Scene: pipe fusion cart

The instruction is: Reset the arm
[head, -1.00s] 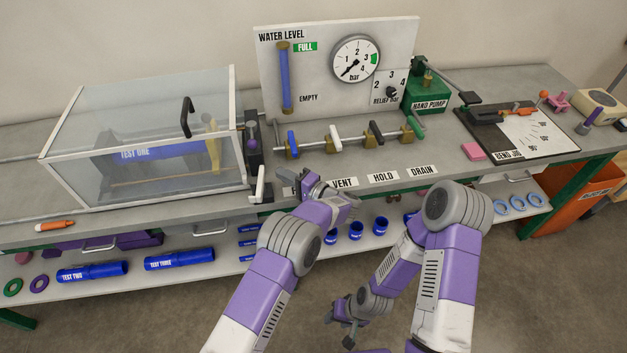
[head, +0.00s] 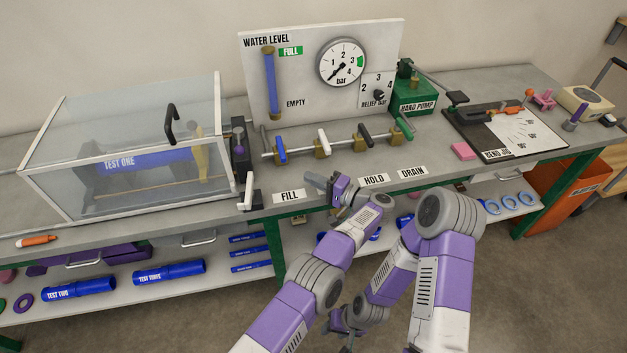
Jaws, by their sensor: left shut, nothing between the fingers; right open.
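My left gripper (head: 316,183) is shut and empty, at the bench front edge between the FILL label (head: 289,196) and the HOLD label (head: 374,180). It covers the label between them. My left arm (head: 342,240) reaches up to it from below. My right gripper (head: 337,336) hangs low in front of the bench, over the floor, open and small in view. My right arm (head: 445,260) is folded, its elbow near the bench edge.
Valves with blue, white and black handles (head: 323,140) stand behind my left gripper. A clear test chamber (head: 125,150) holds a blue TEST ONE pipe. The hand pump (head: 412,97) and bend jig (head: 500,130) are to the right. A lower shelf (head: 215,270) holds blue pipes.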

